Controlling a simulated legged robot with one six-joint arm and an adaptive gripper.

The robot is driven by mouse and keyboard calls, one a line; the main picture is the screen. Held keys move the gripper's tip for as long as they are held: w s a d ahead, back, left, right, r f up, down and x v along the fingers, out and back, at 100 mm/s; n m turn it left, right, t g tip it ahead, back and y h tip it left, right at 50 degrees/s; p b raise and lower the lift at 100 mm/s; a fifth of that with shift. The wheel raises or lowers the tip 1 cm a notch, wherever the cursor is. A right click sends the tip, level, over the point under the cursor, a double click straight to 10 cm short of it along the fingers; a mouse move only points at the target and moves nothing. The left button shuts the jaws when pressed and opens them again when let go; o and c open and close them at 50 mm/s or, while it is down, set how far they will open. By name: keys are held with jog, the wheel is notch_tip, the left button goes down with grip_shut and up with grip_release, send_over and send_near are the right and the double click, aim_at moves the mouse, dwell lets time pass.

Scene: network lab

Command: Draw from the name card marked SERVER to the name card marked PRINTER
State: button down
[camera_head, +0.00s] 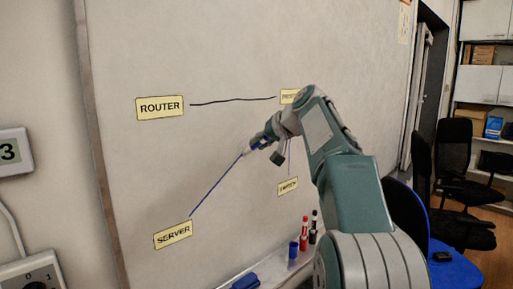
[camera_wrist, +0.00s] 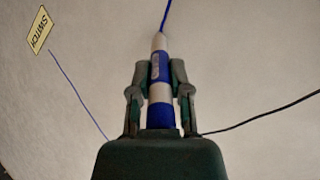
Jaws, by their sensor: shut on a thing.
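My gripper (camera_head: 264,138) is shut on a white and blue marker (camera_head: 254,146), whose tip is at the whiteboard (camera_head: 225,45). In the wrist view my gripper (camera_wrist: 160,76) holds the marker (camera_wrist: 160,66) between both fingers. A blue line (camera_head: 215,188) rises from the yellow SERVER card (camera_head: 173,234), lower left, to the marker tip. The upper right card (camera_head: 288,96) is partly hidden by my arm; its small text seems to begin with PR.
A black line (camera_head: 232,100) joins the ROUTER card (camera_head: 160,107) to the upper right card. The ledge holds markers (camera_head: 313,222) and a blue eraser (camera_head: 245,282).

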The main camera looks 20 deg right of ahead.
jog(key=w+d+r, duration=0.1)
jog(key=d+r, duration=0.2)
jog(key=d, duration=0.2)
jog(key=shift+w+r, duration=0.3)
dwell(0.4)
jog(key=shift+s+a, duration=0.1)
dwell(0.4)
